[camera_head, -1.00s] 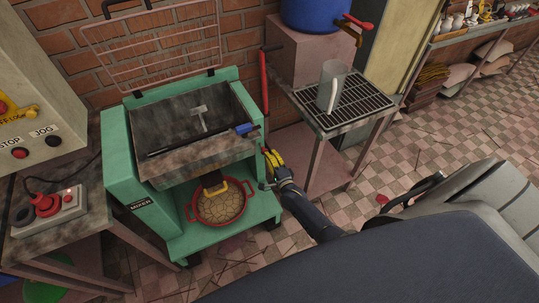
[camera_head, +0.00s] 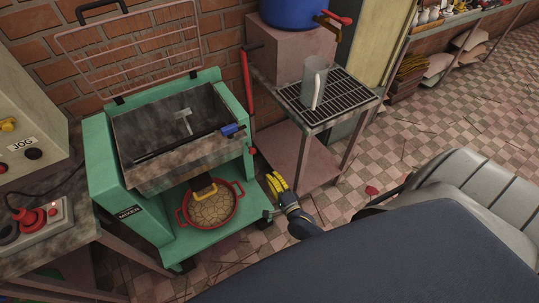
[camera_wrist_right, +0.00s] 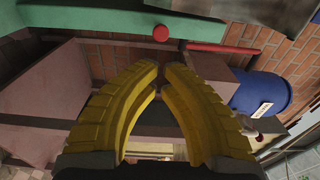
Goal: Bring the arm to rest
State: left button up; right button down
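My right gripper (camera_head: 278,183), with yellow fingers and a dark wrist, is low beside the right side of the green mixer (camera_head: 108,188). In the right wrist view its yellow fingers (camera_wrist_right: 163,70) come together at the tips with only a thin gap and nothing between them. A strip of the green mixer (camera_wrist_right: 90,20) with a red knob (camera_wrist_right: 160,33) shows beyond the tips. My left gripper is not in view.
A red pot (camera_head: 237,206) of brownish contents sits in the mixer's lower bay. A rack table (camera_head: 320,125) holding a clear jug (camera_head: 313,82) stands to the right, near a blue barrel (camera_head: 295,12). A control box (camera_head: 45,222) is at left. Tiled floor lies open at right.

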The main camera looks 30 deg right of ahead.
dwell(0.6)
jog(key=s+a+f+n+g+y, duration=0.1)
jog(key=s+f+n+g, duration=0.2)
jog(key=s+f+n, duration=0.35)
jog(key=s+a+f+n+g, duration=0.1)
jog(key=s+f+n+g, duration=0.25)
jog(key=f, duration=0.55)
jog(key=s+a+f+n+g+y, duration=0.1)
jog(key=s+a+f+n+g, duration=0.1)
jog(key=s+f+n, duration=0.45)
jog(key=s+a+f+n+g, duration=0.1)
jog(key=s+f+n+g, duration=0.2)
jog(key=s+f, duration=0.4)
jog(key=s+f+n+g, duration=0.3)
jog(key=s+f+g, duration=0.2)
jog(key=s, duration=1.7)
notch_tip(320, 180, down, 2)
jog(key=shift+a+h, duration=0.35)
jog(key=shift+h, duration=0.05)
